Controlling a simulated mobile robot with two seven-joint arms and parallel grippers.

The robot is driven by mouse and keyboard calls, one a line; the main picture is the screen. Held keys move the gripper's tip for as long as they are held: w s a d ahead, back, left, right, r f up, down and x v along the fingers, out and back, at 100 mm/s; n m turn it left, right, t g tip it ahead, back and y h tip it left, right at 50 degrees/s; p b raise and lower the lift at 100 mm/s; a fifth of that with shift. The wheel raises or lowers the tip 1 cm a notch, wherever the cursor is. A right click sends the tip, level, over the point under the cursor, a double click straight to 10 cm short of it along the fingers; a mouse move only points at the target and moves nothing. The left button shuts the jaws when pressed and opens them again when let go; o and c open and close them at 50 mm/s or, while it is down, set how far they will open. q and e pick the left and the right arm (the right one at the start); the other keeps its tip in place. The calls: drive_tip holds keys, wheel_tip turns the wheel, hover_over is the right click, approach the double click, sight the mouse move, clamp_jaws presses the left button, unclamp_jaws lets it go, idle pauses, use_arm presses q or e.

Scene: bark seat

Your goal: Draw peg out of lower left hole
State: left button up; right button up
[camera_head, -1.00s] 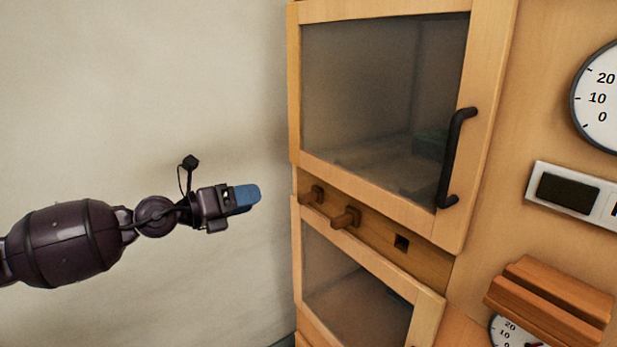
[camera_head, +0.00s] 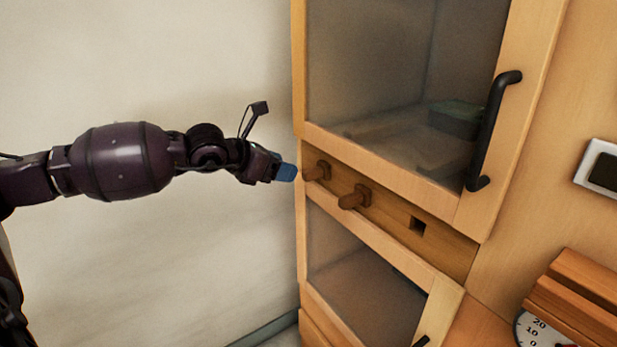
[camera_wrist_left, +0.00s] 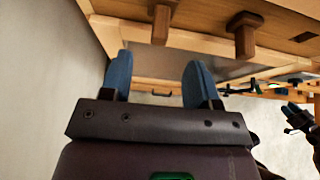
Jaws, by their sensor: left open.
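A brown wooden peg (camera_head: 318,170) sits in the leftmost place of the wooden strip between the two cabinet doors. A second peg (camera_head: 355,197) sits to its right, and an empty square hole (camera_head: 417,226) follows. My left gripper (camera_head: 287,172), with blue fingers, is just left of the leftmost peg. In the left wrist view the gripper (camera_wrist_left: 157,65) is open and empty, its fingers spread below the leftmost peg (camera_wrist_left: 161,22). The second peg (camera_wrist_left: 244,35) is right of the fingers. Contact is not visible.
The upper glass door (camera_head: 390,70) has a black handle (camera_head: 492,130); the lower glass door (camera_head: 365,280) is below the strip. A pale wall (camera_head: 240,60) lies close left. A dark arm part (camera_wrist_left: 298,118), perhaps mine, shows at the wrist view's right edge.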

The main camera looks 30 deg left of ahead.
sight(303, 175)
use_arm(q)
drive_tip(key=b+x, duration=0.1)
drive_tip(key=x, duration=0.1)
drive_tip(key=b+x, duration=0.1)
drive_tip(key=b, duration=0.1)
drive_tip(key=shift+w+f, duration=0.2)
drive_tip(key=shift+f, duration=0.2)
drive_tip(key=b+x, duration=0.3)
drive_tip(key=x, duration=0.1)
drive_tip(key=shift+w+d+f+b, duration=0.2)
drive_tip(key=shift+w+d+b, duration=0.2)
drive_tip(key=shift+w+b, duration=0.3)
use_arm(e)
wheel_tip(303, 175, down, 6)
drive_tip(key=shift+a+g, duration=0.25)
drive_tip(key=shift+g, duration=0.15)
use_arm(q)
drive_tip(key=shift+w+r, duration=0.1)
use_arm(e)
drive_tip(key=shift+w, duration=0.1)
